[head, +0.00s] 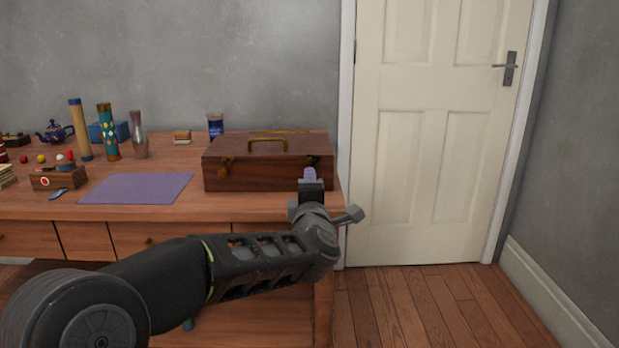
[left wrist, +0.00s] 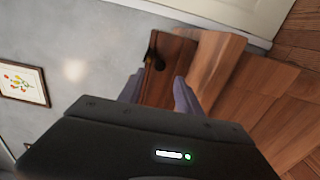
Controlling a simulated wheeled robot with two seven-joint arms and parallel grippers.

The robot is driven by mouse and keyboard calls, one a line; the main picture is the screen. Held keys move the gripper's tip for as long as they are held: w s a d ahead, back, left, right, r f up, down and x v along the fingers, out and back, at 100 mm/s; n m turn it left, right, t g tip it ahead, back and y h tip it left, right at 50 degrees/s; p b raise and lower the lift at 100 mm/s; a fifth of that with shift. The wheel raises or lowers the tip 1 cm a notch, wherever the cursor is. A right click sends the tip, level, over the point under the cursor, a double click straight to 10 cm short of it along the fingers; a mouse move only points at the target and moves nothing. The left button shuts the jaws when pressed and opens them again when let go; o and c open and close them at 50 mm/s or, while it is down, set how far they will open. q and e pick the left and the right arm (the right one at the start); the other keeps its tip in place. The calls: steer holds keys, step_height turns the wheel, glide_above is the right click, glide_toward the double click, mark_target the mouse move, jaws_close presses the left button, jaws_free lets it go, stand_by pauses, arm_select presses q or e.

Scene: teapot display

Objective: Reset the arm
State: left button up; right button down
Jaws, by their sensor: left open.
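My left arm comes in from the lower left in the head view. Its gripper (head: 310,175) is in front of the right end of a dark wooden box (head: 245,178) with a brass handle on top. In the left wrist view the two purple-grey fingers of my left gripper (left wrist: 158,90) are apart, with nothing held between them. The wooden box (left wrist: 168,70) and its dark latch show just beyond the fingertips. I cannot tell whether the fingers touch it. My right gripper is in neither view.
The wooden table (head: 120,207) carries a purple mat (head: 137,188), a blue teapot (head: 55,132), a silver vase (head: 139,135), a patterned cylinder (head: 108,133) and a blue can (head: 215,125). A closed white door (head: 430,130) stands right of the table, with clear floor before it.

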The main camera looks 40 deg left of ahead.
arm_select(q)
steer(key=shift+v, duration=0.85)
